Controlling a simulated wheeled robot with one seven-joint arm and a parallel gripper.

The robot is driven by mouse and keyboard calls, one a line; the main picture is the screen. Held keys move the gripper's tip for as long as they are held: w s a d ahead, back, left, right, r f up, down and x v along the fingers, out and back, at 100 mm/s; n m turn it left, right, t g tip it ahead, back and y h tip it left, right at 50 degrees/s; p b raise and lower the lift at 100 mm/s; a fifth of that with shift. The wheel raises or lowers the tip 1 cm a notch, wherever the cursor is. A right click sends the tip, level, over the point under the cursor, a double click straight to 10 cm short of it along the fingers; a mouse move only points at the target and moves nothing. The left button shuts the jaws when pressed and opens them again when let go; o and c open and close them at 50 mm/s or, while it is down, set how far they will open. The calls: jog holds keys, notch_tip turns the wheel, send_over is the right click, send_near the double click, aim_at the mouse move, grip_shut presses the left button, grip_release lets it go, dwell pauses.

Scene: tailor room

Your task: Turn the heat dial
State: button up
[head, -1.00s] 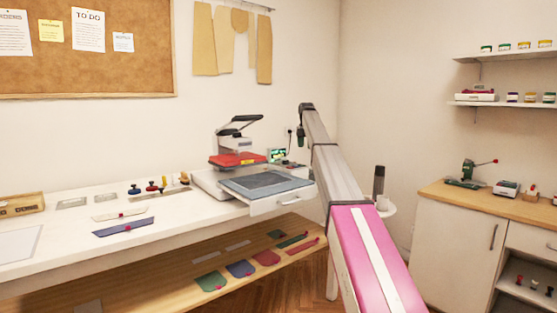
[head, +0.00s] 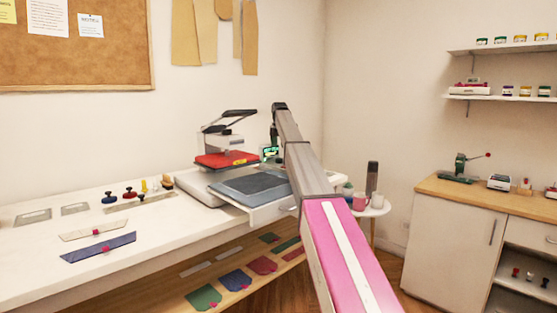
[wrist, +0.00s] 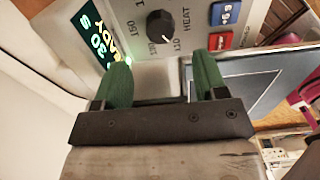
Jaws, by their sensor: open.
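The heat dial (wrist: 160,27) is a round black knob with a light pointer mark, on a pale panel printed HEAT with numbers. In the head view the heat press (head: 226,160), with a red plate, stands at the right end of the white table. My gripper end is beside it, and the dial cannot be made out there.
A lit green display (wrist: 95,35) is left of the dial, and blue and red buttons (wrist: 221,40) are right of it. The press's grey pad (head: 250,188) lies in front. A small round table with cups (head: 372,207) stands right of my arm.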

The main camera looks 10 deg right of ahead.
aim_at(279, 161)
notch_tip(279, 161, down, 8)
jog(key=shift+r, duration=0.1)
jog(key=c, duration=0.9)
